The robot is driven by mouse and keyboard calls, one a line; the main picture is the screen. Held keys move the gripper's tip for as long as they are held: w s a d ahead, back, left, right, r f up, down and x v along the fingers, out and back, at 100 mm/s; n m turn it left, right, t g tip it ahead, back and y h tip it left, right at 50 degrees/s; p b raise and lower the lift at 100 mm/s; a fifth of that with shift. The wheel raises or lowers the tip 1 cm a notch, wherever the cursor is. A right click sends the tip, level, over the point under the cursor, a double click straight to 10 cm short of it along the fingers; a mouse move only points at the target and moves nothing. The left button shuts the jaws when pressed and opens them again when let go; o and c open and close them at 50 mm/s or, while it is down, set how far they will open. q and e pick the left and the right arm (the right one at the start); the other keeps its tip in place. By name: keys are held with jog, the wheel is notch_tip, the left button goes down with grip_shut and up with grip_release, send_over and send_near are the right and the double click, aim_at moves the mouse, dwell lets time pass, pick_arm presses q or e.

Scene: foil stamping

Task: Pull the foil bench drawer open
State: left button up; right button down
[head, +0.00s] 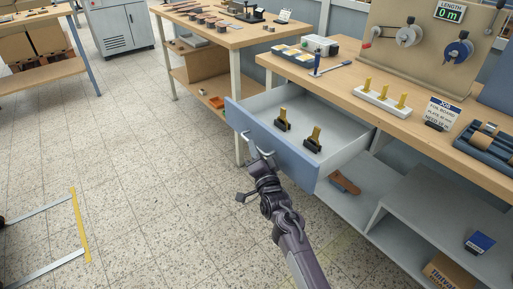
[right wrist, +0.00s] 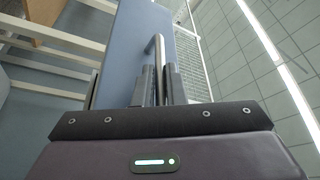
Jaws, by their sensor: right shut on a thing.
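The foil bench drawer (head: 296,155) stands open in the head view, its blue front pulled out from the wooden-topped bench. Two brass-coloured tools with dark bases (head: 282,119) stand inside it. My right gripper (head: 250,145) is at the drawer front, shut on the drawer's handle (head: 245,135). The right wrist view shows the fingers (right wrist: 157,88) closed around the metal bar handle (right wrist: 154,48), beside the blue drawer front (right wrist: 128,45). My left gripper is not in view.
The foil bench top (head: 350,82) carries a holder with yellow tools (head: 382,97), a job sign (head: 439,112) and foil reels. Open shelves (head: 425,209) sit under it. Another bench (head: 240,38) stands behind. The tiled floor (head: 150,170) left of the drawer is clear.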

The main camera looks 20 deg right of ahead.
dwell(0.3)
jog(key=c, duration=1.5)
grip_release()
jog(key=shift+s, duration=0.1)
jog(key=v, duration=0.7)
jog(key=shift+s, duration=0.35)
jog(key=shift+f, duration=0.1)
